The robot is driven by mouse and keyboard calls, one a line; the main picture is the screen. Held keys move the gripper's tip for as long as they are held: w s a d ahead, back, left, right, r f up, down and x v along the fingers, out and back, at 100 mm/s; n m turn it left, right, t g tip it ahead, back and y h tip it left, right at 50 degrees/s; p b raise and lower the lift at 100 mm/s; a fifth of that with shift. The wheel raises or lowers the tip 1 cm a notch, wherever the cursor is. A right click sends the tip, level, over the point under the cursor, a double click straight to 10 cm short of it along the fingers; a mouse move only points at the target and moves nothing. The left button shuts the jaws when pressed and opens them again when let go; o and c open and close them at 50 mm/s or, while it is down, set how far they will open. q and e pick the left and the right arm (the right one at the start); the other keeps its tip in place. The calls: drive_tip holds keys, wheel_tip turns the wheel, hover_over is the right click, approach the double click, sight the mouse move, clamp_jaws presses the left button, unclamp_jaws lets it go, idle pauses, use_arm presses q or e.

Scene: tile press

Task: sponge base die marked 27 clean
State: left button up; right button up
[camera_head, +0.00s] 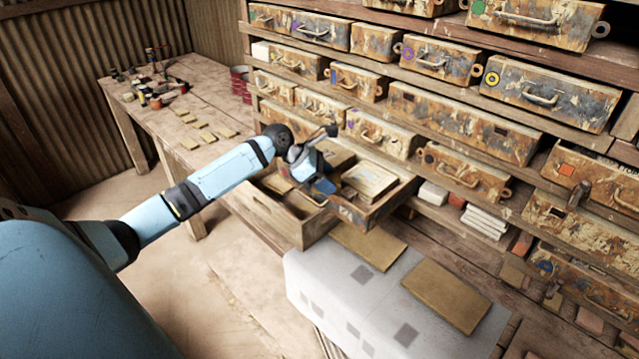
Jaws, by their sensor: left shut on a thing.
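My left gripper (322,186) reaches down over the open drawer (385,208), which is pulled out from the rack. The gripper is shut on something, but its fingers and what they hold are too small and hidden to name. A pale block (370,180) with a worn, marked top lies in the drawer, just right of the gripper. I cannot read the number 27 on it or on any other thing. No sponge can be made out. My right gripper is not in view.
A wooden crate (290,230) stands below and left of the open drawer. A grey-white block with dark squares (340,290) and a tan board (447,295) are in front. Drawers (550,92) fill the rack. A bench (205,98) with tiles and pots stands left.

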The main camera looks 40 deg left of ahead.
use_arm(q)
drive_tip(key=w, duration=0.4)
drive_tip(key=shift+w+d, duration=0.2)
drive_tip(key=w+b, duration=0.3)
drive_tip(key=w+f+b, duration=0.1)
drive_tip(key=shift+w+d+b, duration=0.2)
drive_tip(key=shift+w+b, duration=0.2)
drive_tip(key=shift+w+r+p, duration=0.1)
drive_tip(key=shift+w+p, duration=0.05)
drive_tip(key=shift+p, duration=0.15)
drive_tip(key=shift+f, duration=0.8)
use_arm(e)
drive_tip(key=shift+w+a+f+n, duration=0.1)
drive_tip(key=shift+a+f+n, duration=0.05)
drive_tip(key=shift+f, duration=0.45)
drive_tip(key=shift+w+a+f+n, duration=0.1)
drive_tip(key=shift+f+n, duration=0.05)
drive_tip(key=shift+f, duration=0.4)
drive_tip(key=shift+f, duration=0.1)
use_arm(q)
drive_tip(key=shift+p, duration=0.35)
drive_tip(key=shift+p, duration=0.85)
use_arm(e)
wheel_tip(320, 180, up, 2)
